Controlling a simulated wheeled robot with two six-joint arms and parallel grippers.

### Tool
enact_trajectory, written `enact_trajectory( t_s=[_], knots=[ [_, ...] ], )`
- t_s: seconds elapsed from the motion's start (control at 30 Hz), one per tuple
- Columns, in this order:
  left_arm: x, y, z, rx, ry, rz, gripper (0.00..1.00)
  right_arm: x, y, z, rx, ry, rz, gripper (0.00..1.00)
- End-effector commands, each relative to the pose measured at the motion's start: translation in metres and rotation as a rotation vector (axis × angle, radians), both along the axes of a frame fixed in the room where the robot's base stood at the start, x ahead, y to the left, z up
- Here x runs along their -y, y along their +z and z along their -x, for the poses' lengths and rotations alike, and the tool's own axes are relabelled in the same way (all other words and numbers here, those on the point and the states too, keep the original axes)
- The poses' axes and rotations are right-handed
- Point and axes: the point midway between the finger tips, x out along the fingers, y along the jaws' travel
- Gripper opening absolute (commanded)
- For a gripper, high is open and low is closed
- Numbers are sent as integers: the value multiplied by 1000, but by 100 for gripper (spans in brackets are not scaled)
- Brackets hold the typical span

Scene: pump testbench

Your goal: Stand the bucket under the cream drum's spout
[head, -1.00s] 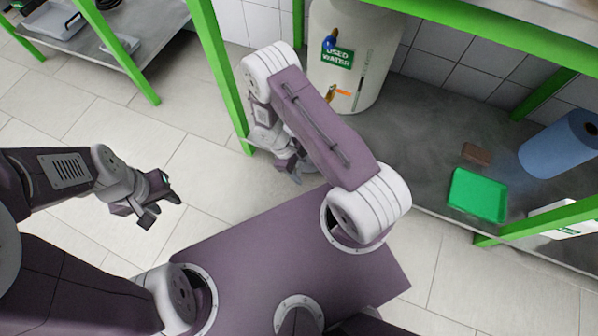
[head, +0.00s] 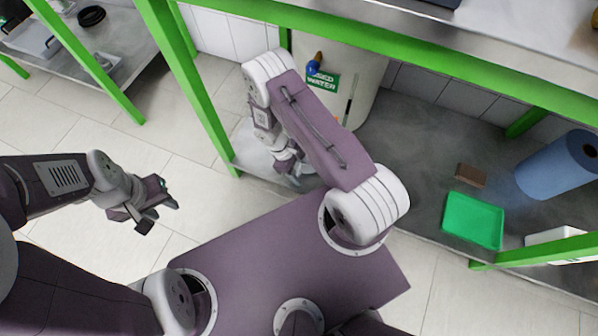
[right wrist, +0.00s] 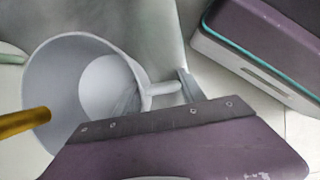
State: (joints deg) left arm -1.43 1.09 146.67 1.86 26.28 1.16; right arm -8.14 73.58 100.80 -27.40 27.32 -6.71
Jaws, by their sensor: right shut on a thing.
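The cream drum (head: 361,92), with a green label, stands on the lower shelf behind my right arm in the head view. Its blue tap handle (head: 314,66) shows; the lower tap is hidden there. In the right wrist view a pale grey bucket (right wrist: 45,75) is seen from above, empty inside. My right gripper (right wrist: 182,92) is shut on its side handle (right wrist: 163,88). A gold spout (right wrist: 22,122) reaches in from the left across the bucket's near-left rim. I cannot tell whether the bucket rests on the shelf. My left gripper (head: 158,213) is open and empty over the floor.
Green bench posts (head: 188,85) stand left of the drum, close to my right arm. A green tray (head: 473,220), a brown block (head: 471,175) and a blue roll (head: 560,165) lie on the shelf to the right. Open floor lies to the left.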

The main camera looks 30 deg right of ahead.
Motion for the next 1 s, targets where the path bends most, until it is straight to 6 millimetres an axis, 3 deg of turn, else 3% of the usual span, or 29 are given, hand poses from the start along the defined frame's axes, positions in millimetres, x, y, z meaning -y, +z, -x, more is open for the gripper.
enact_trajectory(
  t_s=[0.7,0.73,0.8,1.0],
  knots=[
    [0,-4,0,0,0,0,36,0,-6,0,0,0,0,0],
    [0,-3,0,0,0,0,36,0,-5,0,0,0,0,53],
    [0,-3,0,0,0,0,36,0,-5,0,0,0,0,72],
    [0,-3,0,0,0,0,36,0,-5,0,0,0,0,73]
  ],
)
